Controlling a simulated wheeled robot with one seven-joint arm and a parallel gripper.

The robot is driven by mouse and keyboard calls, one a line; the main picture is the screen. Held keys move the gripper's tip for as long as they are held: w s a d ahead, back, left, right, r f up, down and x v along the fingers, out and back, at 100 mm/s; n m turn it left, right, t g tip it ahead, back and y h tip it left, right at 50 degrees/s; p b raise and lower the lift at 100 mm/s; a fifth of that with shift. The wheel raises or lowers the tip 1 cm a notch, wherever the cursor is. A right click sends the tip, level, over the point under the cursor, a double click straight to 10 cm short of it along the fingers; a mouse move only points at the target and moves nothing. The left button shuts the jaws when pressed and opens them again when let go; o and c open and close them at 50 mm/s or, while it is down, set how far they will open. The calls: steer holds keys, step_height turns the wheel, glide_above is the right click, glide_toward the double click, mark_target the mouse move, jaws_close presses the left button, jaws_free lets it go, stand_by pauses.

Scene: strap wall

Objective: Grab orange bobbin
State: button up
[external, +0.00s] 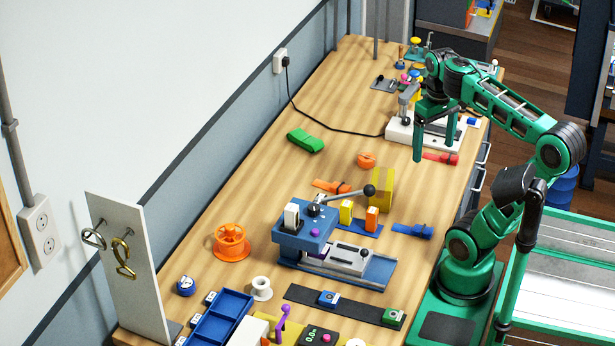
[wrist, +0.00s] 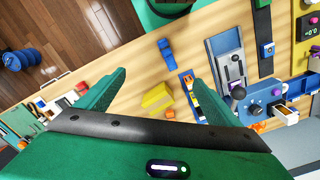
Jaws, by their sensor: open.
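The orange bobbin (external: 232,243) is a flanged spool standing on the wooden bench, left of the blue machine, in the external view. In the wrist view a small orange patch (wrist: 258,127) beside the blue machine may be part of it, mostly hidden behind my gripper. My green gripper (external: 436,134) is at the far right part of the bench, above the white device, well away from the bobbin. In the wrist view my gripper (wrist: 163,74) has its two fingers spread wide, with nothing held between them.
The blue machine (external: 302,235) with its lever stands right of the bobbin. A yellow block (external: 381,188), green strap (external: 305,140) and white spool (external: 261,288) are nearby. A wall panel with hooks (external: 130,270) stands at front left. Bench behind the bobbin is clear.

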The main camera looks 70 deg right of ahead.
steer(key=w+a+f+m, duration=0.2)
steer(key=w+a, duration=0.1)
steer(key=w, duration=1.1)
steer(key=w+a+f+m, duration=0.2)
steer(key=w+a, duration=0.1)
steer(key=w, duration=1.2)
steer(key=w+a+f+m+t+y, duration=0.1)
steer(key=w+a+m+y, duration=0.15)
steer(key=w+a, duration=0.3)
steer(key=w+a+f+m+y, duration=0.1)
steer(key=w+a+f+y, duration=0.15)
steer(key=w+a, duration=0.35)
steer(key=w+a+r+m+y, duration=0.4)
steer(key=w+r+m+y, duration=0.1)
steer(key=w+r+y, duration=0.3)
glide_toward(228, 236)
steer(key=shift+w+a+f+y, duration=0.3)
steer(key=shift+w+a, duration=0.2)
steer(key=shift+a, duration=0.1)
steer(key=x, duration=0.2)
steer(key=f+x, duration=0.1)
steer(key=x, duration=0.2)
steer(key=shift+d, duration=0.2)
steer(key=shift+s+x, duration=0.2)
steer(key=shift+x, duration=2.85)
steer(key=shift+s+r, duration=0.1)
steer(key=c, duration=1.1)
